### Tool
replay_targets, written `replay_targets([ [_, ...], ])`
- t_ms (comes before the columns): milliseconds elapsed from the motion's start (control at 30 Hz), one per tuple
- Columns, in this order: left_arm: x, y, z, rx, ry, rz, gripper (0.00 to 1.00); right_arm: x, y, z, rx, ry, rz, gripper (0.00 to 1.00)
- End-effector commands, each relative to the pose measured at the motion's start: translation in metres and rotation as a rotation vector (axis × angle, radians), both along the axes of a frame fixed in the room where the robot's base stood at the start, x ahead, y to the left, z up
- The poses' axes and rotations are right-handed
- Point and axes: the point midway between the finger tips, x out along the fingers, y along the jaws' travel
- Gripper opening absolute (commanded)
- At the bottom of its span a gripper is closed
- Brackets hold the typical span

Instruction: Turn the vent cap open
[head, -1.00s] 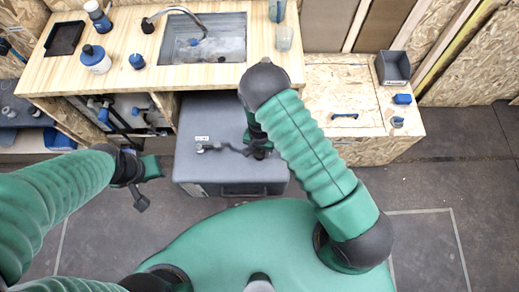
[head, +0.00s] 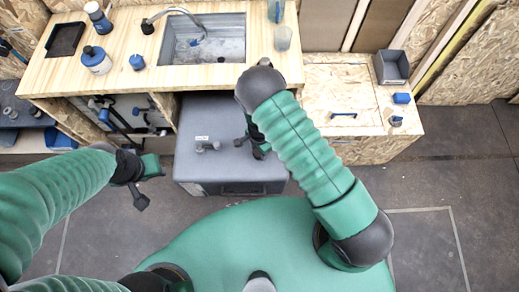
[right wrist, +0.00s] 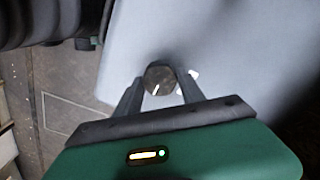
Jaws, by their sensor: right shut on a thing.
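The vent cap (right wrist: 160,77) is a small round dark knob with a short white line, seen in the right wrist view on a grey surface. My right gripper (right wrist: 159,84) has one finger on each side of it and is shut on it. In the head view the right gripper (head: 250,144) is over the top of the grey box (head: 225,115), partly behind my arm, and I cannot make out the cap there. My left gripper (head: 142,185) is off to the left in front of the box, and its finger opening is unclear.
A chipboard cabinet (head: 350,95) is to the right. The floor at the right is clear.

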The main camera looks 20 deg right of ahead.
Motion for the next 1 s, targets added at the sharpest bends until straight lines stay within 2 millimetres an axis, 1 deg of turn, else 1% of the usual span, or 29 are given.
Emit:
replay_targets([
  [33,0.0,0.0,0.0,0.0,0.0,0.0,0.36,-0.003,0.005,-0.001,0.008,0.007,-0.001,0.06],
  [333,0.0,0.0,0.0,0.0,0.0,0.0,0.36,-0.003,0.005,-0.001,0.008,0.007,-0.002,0.06],
  [367,0.0,0.0,0.0,0.0,0.0,0.0,0.36,-0.003,0.005,-0.001,0.008,0.007,-0.002,0.47],
  [500,0.0,0.0,0.0,0.0,0.0,0.0,0.36,-0.002,0.004,-0.001,0.006,0.004,-0.002,0.66],
  [533,0.0,0.0,0.0,0.0,0.0,0.0,0.36,-0.002,0.003,-0.001,0.006,0.004,-0.002,0.68],
  [833,0.0,0.0,0.0,0.0,0.0,0.0,0.36,0.0,0.002,0.002,0.003,0.0,-0.002,0.68],
  [933,0.0,0.0,0.001,0.0,0.0,0.0,0.36,0.0,0.002,0.012,0.002,0.0,0.0,0.68],
  [1000,0.0,0.0,0.002,0.0,0.0,0.0,0.36,0.001,0.002,0.026,0.003,-0.001,0.0,0.68],
])
